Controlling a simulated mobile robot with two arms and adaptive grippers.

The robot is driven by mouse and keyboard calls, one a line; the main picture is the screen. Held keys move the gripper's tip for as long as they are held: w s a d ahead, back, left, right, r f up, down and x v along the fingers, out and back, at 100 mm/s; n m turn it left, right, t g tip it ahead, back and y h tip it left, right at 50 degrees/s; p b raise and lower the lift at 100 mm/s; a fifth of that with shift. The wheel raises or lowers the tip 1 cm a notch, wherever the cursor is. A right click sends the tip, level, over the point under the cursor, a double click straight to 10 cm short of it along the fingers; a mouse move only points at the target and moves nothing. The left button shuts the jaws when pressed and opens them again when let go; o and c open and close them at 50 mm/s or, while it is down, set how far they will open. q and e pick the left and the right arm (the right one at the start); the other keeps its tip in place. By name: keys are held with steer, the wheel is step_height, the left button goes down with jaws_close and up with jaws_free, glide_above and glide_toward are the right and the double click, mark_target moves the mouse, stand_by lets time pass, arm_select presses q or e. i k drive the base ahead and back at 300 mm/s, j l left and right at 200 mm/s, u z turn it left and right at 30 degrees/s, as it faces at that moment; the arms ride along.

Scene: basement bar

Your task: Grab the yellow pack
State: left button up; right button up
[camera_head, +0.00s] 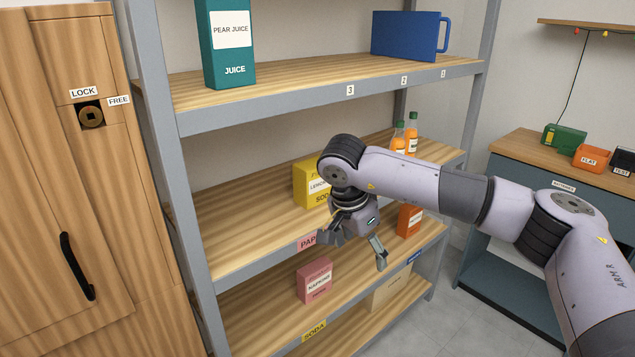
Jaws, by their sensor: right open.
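The yellow pack (309,182), labelled as lemon soda, stands on the middle shelf board (250,215). My right arm's wrist covers its right part. My right gripper (356,254) is open and empty, with its fingers pointing down in front of the shelf. It is lower than the yellow pack and to its right. I cannot tell whether the wrist touches the pack. My left gripper is not in view.
Orange bottles (405,138) stand right of the pack, behind my arm. A pink napkins box (315,280) and an orange box (409,220) are lower down. A teal juice carton (226,45) and blue jug (408,34) stand above. The middle board's left part is clear.

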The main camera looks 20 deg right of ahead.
mark_target(310, 190)
steer(key=i+j, duration=0.3)
steer(key=i, duration=0.15)
steer(key=i+j, duration=0.25)
steer(key=i, duration=0.2)
